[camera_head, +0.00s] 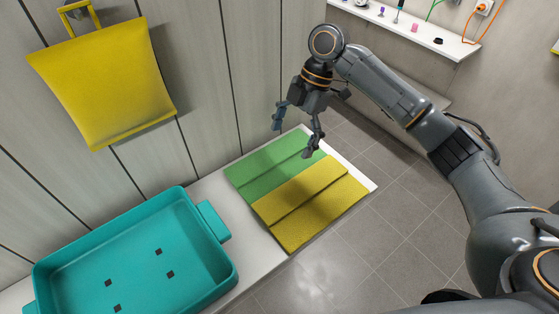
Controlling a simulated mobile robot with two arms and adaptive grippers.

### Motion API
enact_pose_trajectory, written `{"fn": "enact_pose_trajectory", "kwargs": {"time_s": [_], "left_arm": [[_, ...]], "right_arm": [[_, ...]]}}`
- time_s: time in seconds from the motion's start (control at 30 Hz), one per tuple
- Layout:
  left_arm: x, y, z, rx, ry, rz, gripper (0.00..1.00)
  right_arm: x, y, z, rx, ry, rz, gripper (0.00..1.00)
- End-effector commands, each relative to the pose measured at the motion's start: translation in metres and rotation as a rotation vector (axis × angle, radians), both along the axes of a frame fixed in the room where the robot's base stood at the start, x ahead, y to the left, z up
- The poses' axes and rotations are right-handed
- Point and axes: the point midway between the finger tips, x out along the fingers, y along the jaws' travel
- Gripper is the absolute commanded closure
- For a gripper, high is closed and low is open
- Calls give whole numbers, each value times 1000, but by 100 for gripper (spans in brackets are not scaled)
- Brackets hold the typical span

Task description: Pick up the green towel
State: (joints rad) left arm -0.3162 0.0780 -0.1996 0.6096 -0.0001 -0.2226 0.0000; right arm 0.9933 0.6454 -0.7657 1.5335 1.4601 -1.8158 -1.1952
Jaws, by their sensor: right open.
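The green towel (263,169) lies folded flat on a white surface, in the middle of the view. A yellow towel (313,203) lies folded right beside it, on its lower right side. My right gripper (292,142) is open and empty, with its fingers pointing down over the upper part of the green towel. Whether a fingertip touches the green towel cannot be told. My left gripper is not in view.
A teal tray (212,219) with handles stands on the white ledge (235,200) at the lower left. Another yellow towel (104,84) hangs from a holder on the panelled wall. A white shelf (420,32) with small items is at the top right. Tiled floor lies beyond the ledge.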

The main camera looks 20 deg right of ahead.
Motion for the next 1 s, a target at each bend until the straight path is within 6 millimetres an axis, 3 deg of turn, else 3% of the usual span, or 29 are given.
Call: {"fn": "enact_pose_trajectory", "kwargs": {"time_s": [0.27,0.4,0.6,0.8,1.0], "left_arm": [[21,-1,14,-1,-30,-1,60],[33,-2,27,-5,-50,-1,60],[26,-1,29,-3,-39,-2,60],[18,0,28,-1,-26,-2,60],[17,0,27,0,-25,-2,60]], "right_arm": [[-3,10,-19,0,3,0,8],[-4,19,-39,0,4,-1,8],[-5,25,-56,0,-2,-1,8],[-5,25,-57,0,-2,-1,8],[-5,24,-56,0,-2,-2,48]]}}
